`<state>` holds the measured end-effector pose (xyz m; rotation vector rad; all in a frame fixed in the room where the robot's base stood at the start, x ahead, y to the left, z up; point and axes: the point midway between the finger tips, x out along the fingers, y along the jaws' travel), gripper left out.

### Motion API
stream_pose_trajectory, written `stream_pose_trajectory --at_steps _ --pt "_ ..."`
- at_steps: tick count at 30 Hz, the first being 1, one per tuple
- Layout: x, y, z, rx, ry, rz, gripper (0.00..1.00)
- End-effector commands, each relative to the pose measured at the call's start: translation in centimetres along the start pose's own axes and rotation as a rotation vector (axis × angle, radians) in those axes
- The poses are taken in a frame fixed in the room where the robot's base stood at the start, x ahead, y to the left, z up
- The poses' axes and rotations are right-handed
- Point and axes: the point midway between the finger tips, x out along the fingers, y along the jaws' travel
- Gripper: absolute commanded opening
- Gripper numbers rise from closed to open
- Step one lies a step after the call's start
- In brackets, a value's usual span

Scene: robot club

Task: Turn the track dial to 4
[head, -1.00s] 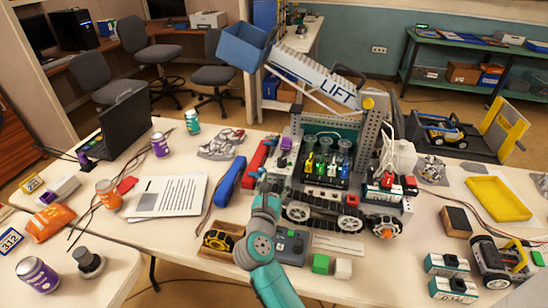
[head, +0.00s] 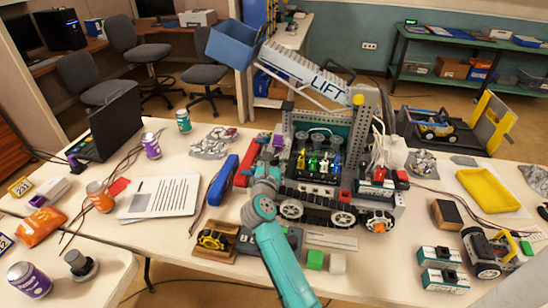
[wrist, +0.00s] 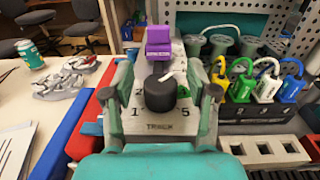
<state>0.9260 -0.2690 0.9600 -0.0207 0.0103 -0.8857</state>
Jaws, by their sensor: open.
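The track dial (wrist: 160,97) is a black round knob on a grey plate marked TRACK (wrist: 160,127) in the wrist view. The digits 1, 2 and 5 show around it; 3 and 4 cannot be made out. A white line on the knob's top slants up and to the right; I cannot tell which digit it meets. My gripper (wrist: 161,100) is open, with one finger on each side of the knob. I cannot tell whether the fingers touch it. In the head view my gripper (head: 272,158) is at the left side of the LIFT machine, and the dial is hidden.
A purple block (wrist: 159,42) stands just behind the dial. Several coloured padlocks (wrist: 265,85) hang close on the right. A red bar (head: 252,158) and a blue case (head: 223,180) lie left of the machine. The LIFT arm (head: 310,70) rises above.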

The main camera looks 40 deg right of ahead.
Motion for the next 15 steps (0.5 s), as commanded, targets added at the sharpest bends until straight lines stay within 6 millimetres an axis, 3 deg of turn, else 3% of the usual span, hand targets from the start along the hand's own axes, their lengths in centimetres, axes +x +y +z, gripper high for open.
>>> stream_pose_trajectory --at_steps 3,10,15 --pt "-0.02 0.0 0.0 0.0 0.0 0.0 0.58" --pt "-0.04 0.0 0.01 0.0 0.0 0.0 0.01" --pt "-0.02 0.04 0.02 0.0 0.0 -0.007 0.0"
